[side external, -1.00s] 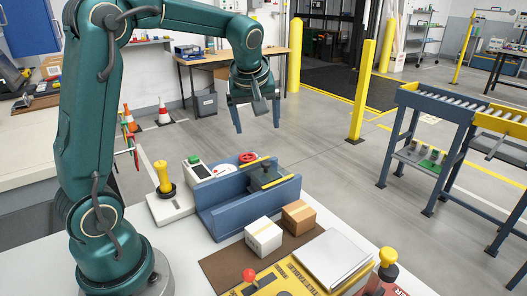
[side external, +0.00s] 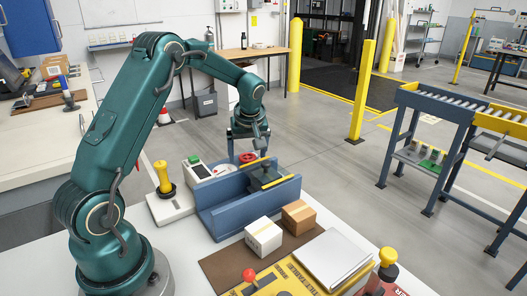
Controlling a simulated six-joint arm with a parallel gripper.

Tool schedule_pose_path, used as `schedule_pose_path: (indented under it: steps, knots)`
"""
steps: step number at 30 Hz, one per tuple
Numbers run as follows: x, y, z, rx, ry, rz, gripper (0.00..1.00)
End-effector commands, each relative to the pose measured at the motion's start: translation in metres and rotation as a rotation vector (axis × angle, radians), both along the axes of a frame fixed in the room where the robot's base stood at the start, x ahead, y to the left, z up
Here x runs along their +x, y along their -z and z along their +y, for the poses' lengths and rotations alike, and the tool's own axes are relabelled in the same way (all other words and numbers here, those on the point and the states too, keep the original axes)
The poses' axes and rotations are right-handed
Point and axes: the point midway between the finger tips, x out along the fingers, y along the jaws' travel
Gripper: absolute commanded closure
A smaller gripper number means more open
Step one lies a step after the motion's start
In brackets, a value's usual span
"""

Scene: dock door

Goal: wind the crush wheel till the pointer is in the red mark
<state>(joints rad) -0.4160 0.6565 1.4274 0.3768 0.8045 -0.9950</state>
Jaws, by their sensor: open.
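The red crush wheel (side external: 248,157) sits at the back of the blue trough-shaped fixture (side external: 222,207), next to a white dial (side external: 222,169). The dial's pointer and red mark are too small to make out. My gripper (side external: 247,153) points down with its fingers apart, right over or around the wheel. I cannot tell whether the fingers touch the wheel. The fingertips are partly hidden behind the wheel and fixture.
A yellow-handled lever (side external: 163,178) on a white base and a box with a green button (side external: 195,166) stand left of the wheel. A yellow-edged dark plate (side external: 268,176) lies on the fixture. Two cartons (side external: 263,237) stand in front. A yellow post (side external: 359,95) rises behind.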

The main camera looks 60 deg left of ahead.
Motion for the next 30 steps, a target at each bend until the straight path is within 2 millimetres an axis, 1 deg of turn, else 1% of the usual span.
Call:
schedule_pose_path:
  steps: [4,5,6,8,9,10,11,16,24,30]
  knots:
    - [0.0,-0.0002,0.0,0.0,0.0,0.0,0.1]
    - [0.0,-0.0003,0.0,0.0,0.0,0.0,0.22]
    - [0.0,-0.0004,-0.0001,0.0,0.0,0.0,0.37]
    - [0.0,-0.0004,-0.0002,0.0,0.0,0.0,0.6]
    - [0.0,-0.0005,-0.0002,0.0,0.0,0.0,0.75]
    - [0.0,-0.0005,-0.0002,0.0,0.0,0.0,0.87]
    - [0.0,-0.0005,-0.0002,0.0,0.0,0.0,0.96]
    - [-0.0007,-0.0008,0.0002,-0.001,0.034,0.0,0.96]
    - [-0.0017,-0.0008,0.0004,-0.001,0.204,-0.001,0.96]
    - [-0.0013,-0.0008,0.0003,0.0,0.244,-0.001,0.96]
